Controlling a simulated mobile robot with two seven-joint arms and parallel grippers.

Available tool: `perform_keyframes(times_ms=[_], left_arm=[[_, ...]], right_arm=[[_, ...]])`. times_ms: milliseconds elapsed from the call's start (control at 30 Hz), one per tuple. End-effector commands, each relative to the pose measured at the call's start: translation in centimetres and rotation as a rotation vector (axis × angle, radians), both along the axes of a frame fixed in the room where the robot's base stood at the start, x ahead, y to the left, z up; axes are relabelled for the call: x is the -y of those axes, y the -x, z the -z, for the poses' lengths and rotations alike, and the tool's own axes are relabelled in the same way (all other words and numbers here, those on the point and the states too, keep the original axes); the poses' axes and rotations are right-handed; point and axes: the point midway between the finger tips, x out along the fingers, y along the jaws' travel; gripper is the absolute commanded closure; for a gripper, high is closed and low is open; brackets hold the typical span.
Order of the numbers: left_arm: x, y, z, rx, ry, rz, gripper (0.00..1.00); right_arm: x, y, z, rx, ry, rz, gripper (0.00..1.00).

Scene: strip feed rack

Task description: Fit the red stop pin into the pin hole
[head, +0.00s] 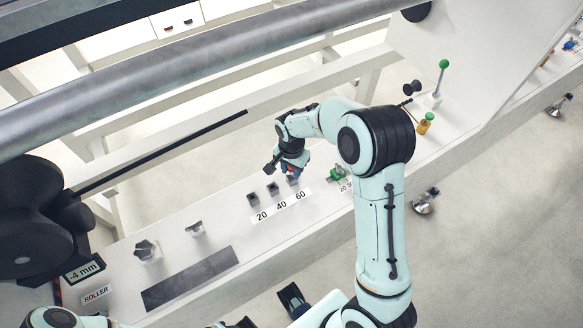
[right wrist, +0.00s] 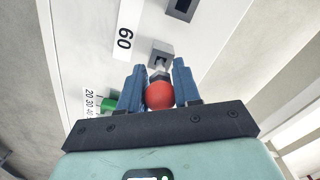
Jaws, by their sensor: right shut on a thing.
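The red stop pin (right wrist: 159,95) shows its round red head between the two blue fingers of my right gripper (right wrist: 159,90) in the right wrist view. The gripper is shut on it. The grey pin-hole block (right wrist: 161,54) by the 60 label lies just beyond the pin's head. In the head view my right gripper (head: 291,171) is at the 60 end of the row, with a bit of red showing. Dark parts at the bottom edge may be my left gripper; its state is unclear.
Blocks at 20 (head: 253,199) and 40 (head: 272,188) stand beside the 60 position. A green part (head: 338,174) sits close right of the gripper. A green-topped lever (head: 443,65) and a yellow knob (head: 425,124) stand farther right. A display (head: 84,270) reads -4 mm.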

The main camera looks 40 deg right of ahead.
Motion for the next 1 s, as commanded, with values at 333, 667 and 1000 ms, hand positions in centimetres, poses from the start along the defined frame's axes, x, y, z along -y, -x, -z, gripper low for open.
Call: perform_keyframes(times_ms=[333,667,1000], left_arm=[[0.0,0.2,0.7,-0.002,0.0,0.0,0.57],[0.0,0.4,1.3,-0.005,-0.001,0.0,0.57],[0.0,0.4,1.3,-0.006,0.0,0.0,0.57]], right_arm=[[0.0,0.0,1.0,0.0,0.0,0.0,0.97],[0.0,0.0,1.8,0.0,0.0,0.0,0.97],[0.0,0.0,2.0,0.0,0.0,0.0,0.38]])
